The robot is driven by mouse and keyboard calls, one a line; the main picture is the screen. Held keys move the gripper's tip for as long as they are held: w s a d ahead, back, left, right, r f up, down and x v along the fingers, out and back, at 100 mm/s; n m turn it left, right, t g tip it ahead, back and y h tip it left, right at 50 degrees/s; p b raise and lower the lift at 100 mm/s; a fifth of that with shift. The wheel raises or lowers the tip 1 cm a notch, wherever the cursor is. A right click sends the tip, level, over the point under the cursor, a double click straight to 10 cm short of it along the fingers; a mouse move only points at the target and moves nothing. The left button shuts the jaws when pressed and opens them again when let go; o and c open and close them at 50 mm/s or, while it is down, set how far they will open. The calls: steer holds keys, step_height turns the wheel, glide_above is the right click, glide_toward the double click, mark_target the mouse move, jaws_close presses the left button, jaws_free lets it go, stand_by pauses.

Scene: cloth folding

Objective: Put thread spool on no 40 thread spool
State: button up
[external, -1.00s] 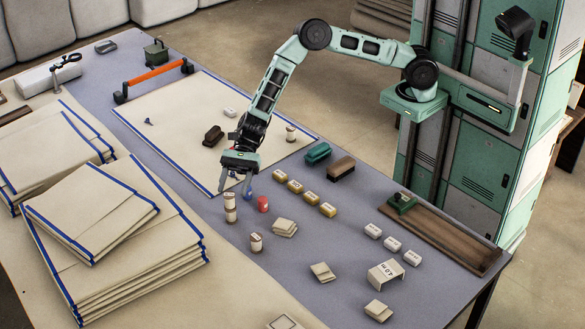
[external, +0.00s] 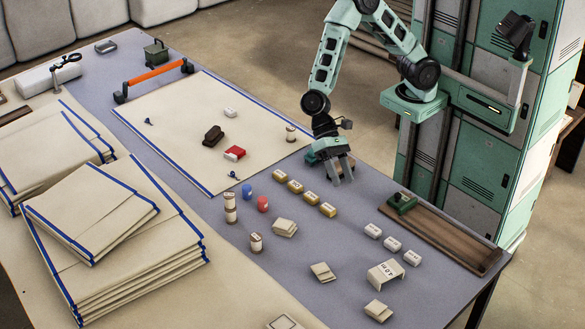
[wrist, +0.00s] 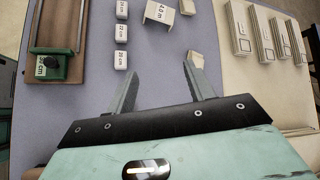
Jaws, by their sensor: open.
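Two cream-and-brown thread spools stand one on the other near the middle of the table in the external view: an upper spool (external: 229,199) on a lower spool (external: 231,215). The stack looks upright. Similar spools stand alone, one in front (external: 256,242) and one on the pale mat (external: 291,133). The labels are too small to tell which is no 40. My gripper (external: 343,180) is well to the right of the stack, over the table's right side. In the wrist view, its fingers (wrist: 161,68) are apart with nothing between them.
Blue (external: 247,190) and red (external: 263,204) spools stand just right of the stack. Several yellow labelled blocks (external: 295,186) lie between the stack and my gripper. A green and a brown block are mostly hidden behind my gripper. White labelled blocks (external: 392,244) lie to the right.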

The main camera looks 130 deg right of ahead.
steer(key=s+a+r+n+g+h, duration=0.1)
steer(key=s+a+n+g+h, duration=0.1)
steer(key=s+a+n, duration=0.6)
steer(key=s+a+r+n+g+h, duration=0.1)
steer(key=s+r+n+g+h, duration=0.2)
steer(key=s, duration=1)
steer(key=s+d+n+t+h, duration=0.2)
steer(key=s+d+n+h, duration=0.1)
steer(key=s+n, duration=0.8)
steer(key=shift+s+d+f+h, duration=0.2)
steer(key=shift+s+d+h, duration=0.3)
steer(key=shift+s, duration=0.75)
steer(key=shift+d, duration=0.1)
